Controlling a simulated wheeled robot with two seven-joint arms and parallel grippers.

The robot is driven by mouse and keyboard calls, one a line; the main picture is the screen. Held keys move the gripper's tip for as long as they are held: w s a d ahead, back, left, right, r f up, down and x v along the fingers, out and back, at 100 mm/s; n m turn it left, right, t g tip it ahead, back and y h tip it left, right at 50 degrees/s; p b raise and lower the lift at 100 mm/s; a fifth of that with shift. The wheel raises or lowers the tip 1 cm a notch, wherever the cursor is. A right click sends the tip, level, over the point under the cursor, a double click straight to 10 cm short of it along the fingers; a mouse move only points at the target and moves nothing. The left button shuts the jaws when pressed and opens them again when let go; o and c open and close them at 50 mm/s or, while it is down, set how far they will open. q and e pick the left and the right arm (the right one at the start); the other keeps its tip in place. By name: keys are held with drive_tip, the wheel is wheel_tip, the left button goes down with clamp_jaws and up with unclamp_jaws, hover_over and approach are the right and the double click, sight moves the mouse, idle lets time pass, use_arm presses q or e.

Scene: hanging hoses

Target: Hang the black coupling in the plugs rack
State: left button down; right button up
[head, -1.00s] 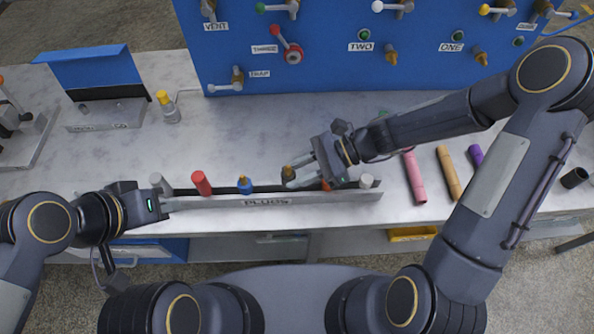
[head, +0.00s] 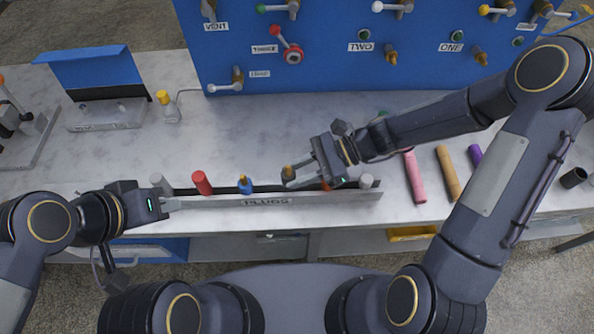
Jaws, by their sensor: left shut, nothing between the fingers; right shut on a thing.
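The long grey plugs rack (head: 225,202), labelled PLUGS, lies along the table's front edge. Several pieces stand in it: grey, red (head: 202,183), blue (head: 245,185) and, at the right end, a pale one (head: 367,181). My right gripper (head: 288,179) is at the rack, right of the blue piece, shut on a small dark piece with a brownish top (head: 287,171). Whether this piece is the black coupling, I cannot tell; its lower end is hidden. An orange piece is partly hidden by this gripper. My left gripper (head: 166,205) is shut and empty at the rack's left end.
Pink (head: 414,178), tan (head: 449,173) and purple (head: 476,155) cylinders lie right of the rack. A black cylinder (head: 574,177) lies at the far right. A blue panel (head: 320,50) with valves stands behind. The table's middle left is clear.

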drive_tip(key=shift+f+b, duration=0.35)
drive_tip(key=shift+f, duration=0.15)
drive_tip(key=o, duration=1.1)
drive_tip(key=v, duration=0.8)
drive_tip(key=shift+a, duration=0.1)
drive_tip(key=shift+r, duration=0.15)
drive_tip(key=s+d+r+n+t+h, duration=0.4)
drive_tip(key=s+d+n, duration=0.1)
drive_tip(key=s+n, duration=0.2)
drive_tip(key=s+d+r+n+t+h, duration=0.4)
drive_tip(key=s+d+n+h, duration=0.1)
drive_tip(key=s+d+n, duration=0.1)
drive_tip(key=shift+s+d+r+n+t+h, duration=0.3)
drive_tip(key=shift+s+r+n, duration=0.1)
drive_tip(key=shift+n, duration=0.1)
